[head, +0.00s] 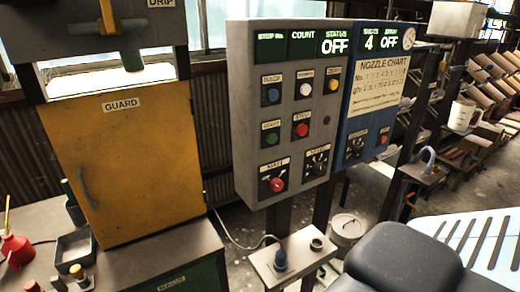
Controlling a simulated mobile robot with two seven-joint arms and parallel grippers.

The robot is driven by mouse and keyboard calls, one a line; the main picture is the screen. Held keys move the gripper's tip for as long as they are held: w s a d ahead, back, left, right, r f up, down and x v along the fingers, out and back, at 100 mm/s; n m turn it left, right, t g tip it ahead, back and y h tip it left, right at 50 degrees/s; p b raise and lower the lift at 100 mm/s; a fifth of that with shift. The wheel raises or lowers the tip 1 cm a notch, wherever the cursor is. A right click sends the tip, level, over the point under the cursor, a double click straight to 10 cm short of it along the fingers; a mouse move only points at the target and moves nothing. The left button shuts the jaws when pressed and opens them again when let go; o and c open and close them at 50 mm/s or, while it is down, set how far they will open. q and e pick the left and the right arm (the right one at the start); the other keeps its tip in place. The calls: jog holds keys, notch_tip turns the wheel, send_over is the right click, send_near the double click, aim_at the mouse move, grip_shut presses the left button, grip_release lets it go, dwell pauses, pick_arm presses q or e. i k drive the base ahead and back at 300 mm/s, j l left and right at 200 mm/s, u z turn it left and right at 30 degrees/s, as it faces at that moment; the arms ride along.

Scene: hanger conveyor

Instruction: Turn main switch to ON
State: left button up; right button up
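A grey control panel (243,150) stands upright in the middle of the head view. Its red rotary knob (277,184), under a label that seems to read MAIN, is at the lower left of the panel face. The knob's exact pointing direction is too small to tell. The status display (334,42) at the panel's top reads OFF. A black knob (317,163) sits to the right of the red one. Neither gripper shows in the view, and nothing is seen touching the panel.
A blue panel (352,138) with a nozzle chart adjoins on the right. A small stand (292,262) with a blue knob is below. A yellow guard door (130,160) stands left. A dark rounded seat-like shape (403,258) fills the lower right. Space before the panel's face looks clear.

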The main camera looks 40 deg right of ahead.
aim_at(275, 184)
jog(key=l+z, duration=0.1)
jog(key=z, duration=0.75)
jog(key=l+z, duration=0.15)
jog(key=z, duration=0.25)
